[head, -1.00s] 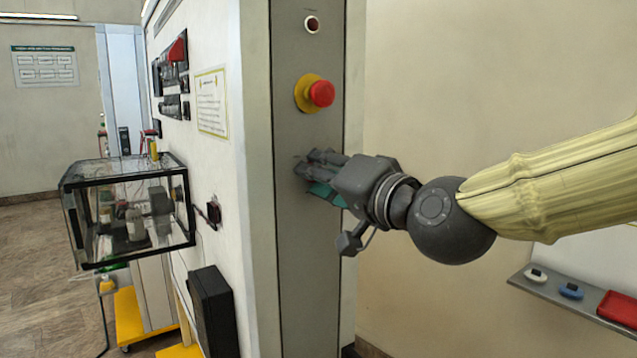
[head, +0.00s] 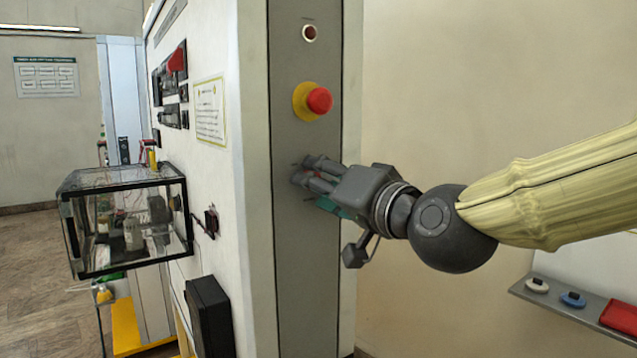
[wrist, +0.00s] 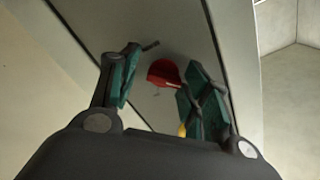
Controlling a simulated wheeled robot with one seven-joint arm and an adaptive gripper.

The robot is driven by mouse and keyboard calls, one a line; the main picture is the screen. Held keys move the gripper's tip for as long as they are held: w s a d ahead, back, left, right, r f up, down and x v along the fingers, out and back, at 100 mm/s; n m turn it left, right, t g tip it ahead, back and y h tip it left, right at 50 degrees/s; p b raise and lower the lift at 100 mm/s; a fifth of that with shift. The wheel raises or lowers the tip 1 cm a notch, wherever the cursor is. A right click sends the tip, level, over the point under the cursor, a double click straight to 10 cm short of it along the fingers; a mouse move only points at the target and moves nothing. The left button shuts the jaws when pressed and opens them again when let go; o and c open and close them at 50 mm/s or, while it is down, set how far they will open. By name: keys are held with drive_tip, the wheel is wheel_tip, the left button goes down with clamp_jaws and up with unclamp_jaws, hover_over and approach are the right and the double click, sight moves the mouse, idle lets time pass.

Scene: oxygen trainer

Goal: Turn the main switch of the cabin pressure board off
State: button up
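My gripper (head: 308,170) is at the grey side panel (head: 300,260) of the board, below the red emergency button (head: 319,101) on its yellow base. In the wrist view, the fingers of my gripper (wrist: 160,76) stand apart, with a red knob (wrist: 164,71) between them. I take this knob for the main switch. It looks nearer the right finger; whether that finger touches it I cannot tell. In the head view the fingers hide most of the switch, and its setting does not show.
A small round indicator (head: 310,33) is above the emergency button. A glass chamber (head: 125,215) and a black box (head: 208,312) stick out from the white front. A grey shelf (head: 560,312) with small items is at the lower right.

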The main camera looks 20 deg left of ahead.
drive_tip(key=shift+s+a+r, duration=0.1)
drive_tip(key=shift+s+a, duration=0.05)
drive_tip(key=v, duration=1.2)
idle(0.4)
